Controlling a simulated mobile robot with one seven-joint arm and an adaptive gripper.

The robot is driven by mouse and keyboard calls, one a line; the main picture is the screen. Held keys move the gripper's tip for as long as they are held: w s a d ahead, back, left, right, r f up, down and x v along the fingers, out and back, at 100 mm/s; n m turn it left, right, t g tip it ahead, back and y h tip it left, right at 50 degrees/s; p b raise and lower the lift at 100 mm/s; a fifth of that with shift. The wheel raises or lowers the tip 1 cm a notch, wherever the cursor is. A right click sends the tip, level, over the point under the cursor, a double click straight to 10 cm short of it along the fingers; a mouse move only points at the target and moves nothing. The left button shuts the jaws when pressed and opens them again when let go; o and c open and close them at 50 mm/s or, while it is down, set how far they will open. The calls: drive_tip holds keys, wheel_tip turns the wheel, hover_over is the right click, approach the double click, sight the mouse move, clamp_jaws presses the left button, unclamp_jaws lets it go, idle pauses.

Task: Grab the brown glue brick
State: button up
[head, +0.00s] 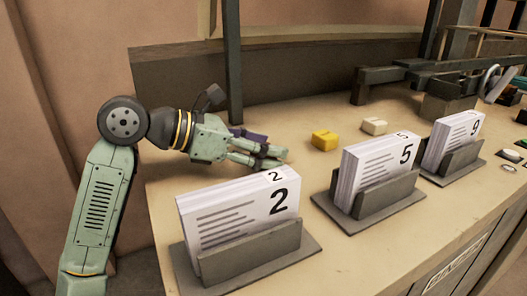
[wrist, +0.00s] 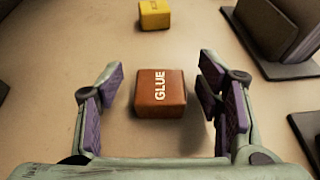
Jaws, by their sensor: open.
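The brown glue brick (wrist: 160,94) sits on the tabletop in the wrist view, with "GLUE" in white letters on its top. It lies between the two purple-padded fingers of my gripper (wrist: 160,100), with a gap on each side. My gripper is open and empty. In the head view my gripper (head: 270,157) is low over the table, behind the card stack marked 2. I cannot make out the brown brick in the head view; the gripper and cards are in front of that area.
A yellow brick (head: 325,139) and a cream brick (head: 374,126) lie farther right on the table (head: 300,262). The yellow one (wrist: 154,15) also shows ahead in the wrist view. Card holders marked 2 (head: 240,220), 5 (head: 375,175) and 9 (head: 455,145) line the front.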

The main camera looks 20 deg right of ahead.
drive_tip(key=shift+c, duration=0.5)
drive_tip(key=c, duration=1.1)
drive_tip(key=shift+r, duration=0.1)
drive_tip(key=shift+c, duration=0.2)
